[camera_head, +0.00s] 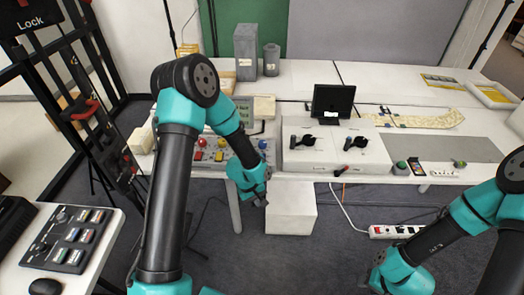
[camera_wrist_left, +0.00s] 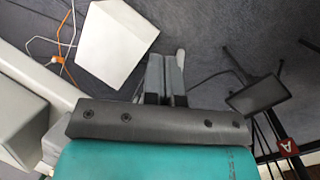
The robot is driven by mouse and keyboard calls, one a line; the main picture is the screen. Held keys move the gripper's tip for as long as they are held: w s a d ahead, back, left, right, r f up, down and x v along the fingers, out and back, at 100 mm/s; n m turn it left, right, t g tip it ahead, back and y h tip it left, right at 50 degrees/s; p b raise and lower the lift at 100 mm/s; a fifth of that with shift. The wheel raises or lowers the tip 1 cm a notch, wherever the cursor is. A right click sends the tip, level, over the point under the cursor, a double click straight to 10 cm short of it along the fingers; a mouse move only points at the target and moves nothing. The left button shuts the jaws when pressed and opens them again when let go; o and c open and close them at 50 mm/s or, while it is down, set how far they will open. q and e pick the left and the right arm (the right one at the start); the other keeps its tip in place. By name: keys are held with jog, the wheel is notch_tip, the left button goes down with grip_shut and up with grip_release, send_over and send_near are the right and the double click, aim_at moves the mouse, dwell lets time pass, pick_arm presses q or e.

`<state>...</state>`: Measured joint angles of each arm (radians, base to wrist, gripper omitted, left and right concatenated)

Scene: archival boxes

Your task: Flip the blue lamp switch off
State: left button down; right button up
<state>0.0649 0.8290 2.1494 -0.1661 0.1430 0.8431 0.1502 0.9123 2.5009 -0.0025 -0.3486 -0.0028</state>
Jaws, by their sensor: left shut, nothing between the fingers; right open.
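A grey control panel (camera_head: 236,160) with coloured lamp domes and small switches lies at the table's front left. The blue lamp (camera_head: 262,144) is at its right end; the switch belonging to it is too small, or hidden by my arm, to make out. My left gripper (camera_head: 262,202) is shut and empty, below and in front of the table edge, apart from the panel. Its closed fingers (camera_wrist_left: 165,78) point over the floor in the left wrist view, where the panel is not recognisable. My right gripper (camera_head: 374,284) is low at the bottom right, open, far from the panel.
A white box (camera_head: 290,212) stands on the floor beside my left gripper. A white unit with black handles (camera_head: 318,150) sits right of the panel, and a dark monitor (camera_head: 333,100) behind it. A black rack (camera_head: 85,95) stands left. A power strip (camera_head: 395,231) lies on the floor.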

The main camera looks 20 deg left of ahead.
pick_arm(q)
jog(key=w+a+r+n+y, duration=0.2)
jog(key=w+r+n, duration=0.4)
jog(key=w+r, duration=0.3)
jog(key=w+a+r+n+y, duration=0.1)
jog(key=w+a+r+n, duration=0.2)
jog(key=w+r+n, duration=0.4)
notch_tip(320, 180, up, 7)
jog(key=shift+w+f+y, duration=0.1)
jog(key=shift+w+y, duration=0.3)
jog(key=shift+w, duration=0.6)
notch_tip(320, 180, down, 14)
jog(key=shift+a, duration=0.1)
